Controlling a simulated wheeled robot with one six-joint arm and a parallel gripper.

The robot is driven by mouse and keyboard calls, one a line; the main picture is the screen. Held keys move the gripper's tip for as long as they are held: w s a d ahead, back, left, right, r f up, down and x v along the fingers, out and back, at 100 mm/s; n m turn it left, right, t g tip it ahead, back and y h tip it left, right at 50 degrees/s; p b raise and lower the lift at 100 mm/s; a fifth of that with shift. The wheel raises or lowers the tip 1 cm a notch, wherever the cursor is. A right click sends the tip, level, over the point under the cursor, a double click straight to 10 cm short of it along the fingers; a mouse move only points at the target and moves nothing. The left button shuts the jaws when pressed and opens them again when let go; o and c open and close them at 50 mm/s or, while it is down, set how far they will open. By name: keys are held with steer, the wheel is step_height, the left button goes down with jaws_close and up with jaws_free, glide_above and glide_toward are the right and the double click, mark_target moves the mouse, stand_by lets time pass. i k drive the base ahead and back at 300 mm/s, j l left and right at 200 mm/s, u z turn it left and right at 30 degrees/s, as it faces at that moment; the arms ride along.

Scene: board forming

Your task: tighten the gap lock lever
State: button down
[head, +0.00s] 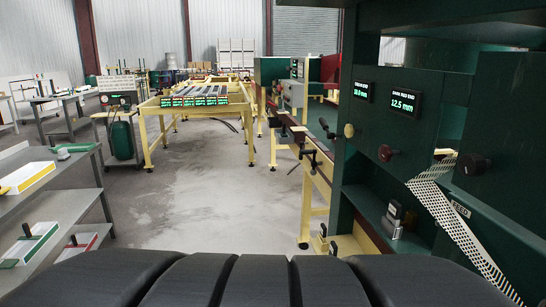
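A dark green machine (440,110) fills the right side of the head view. It carries a display reading 12.5 mm (404,102) and a smaller display to its left (363,91), whose digits are hard to read. Below them are a dark red knob (388,153), a larger dark knob (472,164) and a pale yellow knob (349,130). Dark handles (312,158) show on the machine's left edge. I cannot tell which of these parts is the gap lock lever. My gripper is not in view.
A pale perforated strip (450,225) slants down the machine's front, beside a grey metal part (394,220) in a recess. Grey shelves (75,195) with boxes stand at left. A yellow frame table (205,105) stands behind. The concrete floor (215,205) between is clear.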

mark_target(322, 121)
steer(key=i, duration=0.75)
steer(key=i+j, duration=0.2)
steer(key=k, duration=0.1)
steer(key=i+l+u, duration=0.2)
